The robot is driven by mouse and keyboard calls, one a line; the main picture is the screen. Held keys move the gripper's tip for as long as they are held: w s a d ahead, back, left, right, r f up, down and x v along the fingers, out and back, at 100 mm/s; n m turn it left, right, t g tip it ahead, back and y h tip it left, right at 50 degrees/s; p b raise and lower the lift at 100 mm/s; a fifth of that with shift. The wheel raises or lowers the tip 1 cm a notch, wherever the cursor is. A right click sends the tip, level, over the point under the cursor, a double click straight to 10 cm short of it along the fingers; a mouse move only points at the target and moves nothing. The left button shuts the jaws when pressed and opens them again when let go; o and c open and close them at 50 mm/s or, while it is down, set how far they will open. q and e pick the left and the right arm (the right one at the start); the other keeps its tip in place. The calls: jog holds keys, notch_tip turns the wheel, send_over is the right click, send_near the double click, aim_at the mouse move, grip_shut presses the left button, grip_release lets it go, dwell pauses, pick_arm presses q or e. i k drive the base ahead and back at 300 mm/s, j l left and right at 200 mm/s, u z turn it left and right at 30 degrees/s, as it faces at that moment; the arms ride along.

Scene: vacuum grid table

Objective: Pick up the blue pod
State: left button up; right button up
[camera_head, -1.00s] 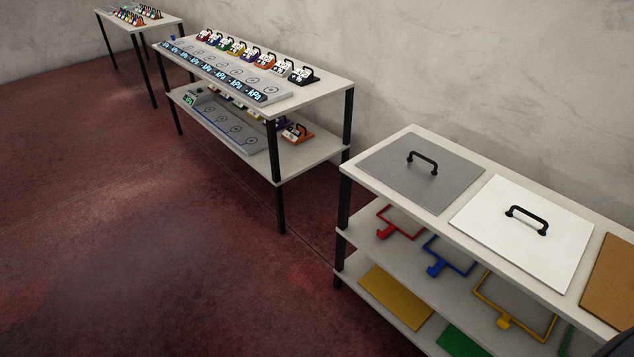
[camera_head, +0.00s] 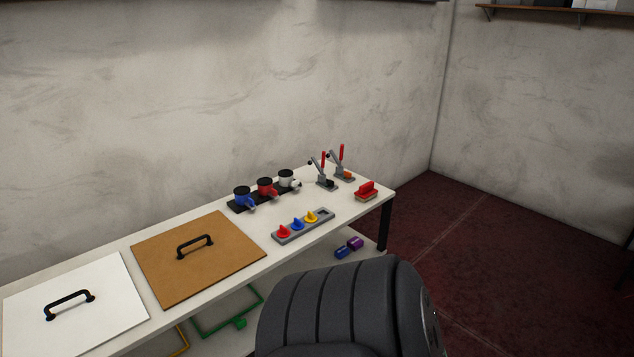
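Several blue things show, and I cannot tell which is the blue pod. A blue cylinder (camera_head: 342,252) lies on the lower shelf beside a purple one (camera_head: 355,243). On the table top, a blue cup-shaped piece (camera_head: 242,197) sits at the left end of a black holder (camera_head: 272,198). A small blue piece (camera_head: 297,224) sits in a grey strip (camera_head: 328,224) between a red one (camera_head: 283,231) and a yellow one (camera_head: 311,216). Neither gripper is in view.
The white table (camera_head: 215,208) runs along the wall. A brown board (camera_head: 235,262) and a white board (camera_head: 110,325), both with black handles, lie on it. Two red-handled clamps (camera_head: 324,172) and a red brush (camera_head: 366,190) are at its right end. Floor right of the table is clear.

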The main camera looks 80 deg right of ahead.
aim_at(240, 193)
jog(key=z, duration=2.05)
jog(key=k+j+z, duration=0.45)
jog(key=j, duration=0.2)
jog(key=i, duration=0.1)
